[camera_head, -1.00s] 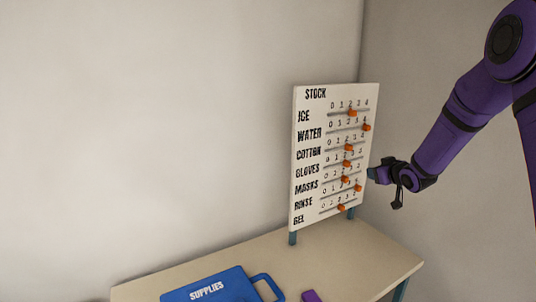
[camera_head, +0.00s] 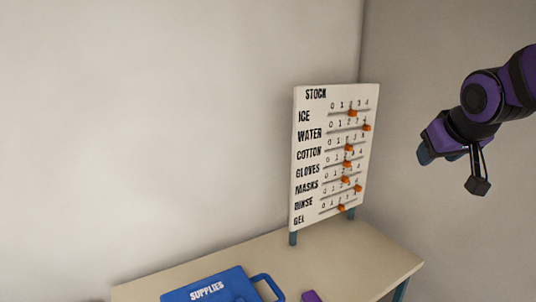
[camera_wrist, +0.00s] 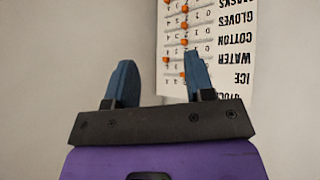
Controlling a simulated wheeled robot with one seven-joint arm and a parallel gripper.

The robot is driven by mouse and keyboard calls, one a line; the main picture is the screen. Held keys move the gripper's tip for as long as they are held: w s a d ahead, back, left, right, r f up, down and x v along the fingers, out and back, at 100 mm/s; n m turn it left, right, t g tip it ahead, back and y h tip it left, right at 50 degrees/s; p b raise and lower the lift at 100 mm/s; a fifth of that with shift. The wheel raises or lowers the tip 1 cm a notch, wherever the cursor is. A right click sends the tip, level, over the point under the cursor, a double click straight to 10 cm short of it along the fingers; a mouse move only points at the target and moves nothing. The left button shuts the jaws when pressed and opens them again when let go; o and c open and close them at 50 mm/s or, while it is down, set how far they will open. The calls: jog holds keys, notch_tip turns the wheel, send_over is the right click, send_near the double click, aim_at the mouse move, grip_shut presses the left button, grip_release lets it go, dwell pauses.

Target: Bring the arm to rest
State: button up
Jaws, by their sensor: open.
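My purple arm comes in from the right edge of the head view. My gripper (camera_head: 436,155) is in the air to the right of the stock board and apart from it. In the wrist view my gripper (camera_wrist: 160,85) shows two blue fingers spread apart with nothing between them. The white stock board (camera_head: 312,160) stands upright on the table and carries several orange sliders on rows named ice, water, cotton, gloves, masks, rinse and gel. In the wrist view the board (camera_wrist: 235,50) appears upside down, behind and beyond the right finger.
The beige table (camera_head: 345,255) is below the board. A blue supplies case (camera_head: 225,285) with a handle lies at its front. A purple object (camera_head: 311,296) is partly cut off at the bottom edge. Grey walls stand behind.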

jog(key=s+a+f+g+y, duration=0.1)
jog(key=s+a+g, duration=0.2)
jog(key=s, duration=1.7)
jog(key=shift+a+f+m, duration=0.2)
jog(key=shift+a+m, duration=0.1)
jog(key=shift+a, duration=0.05)
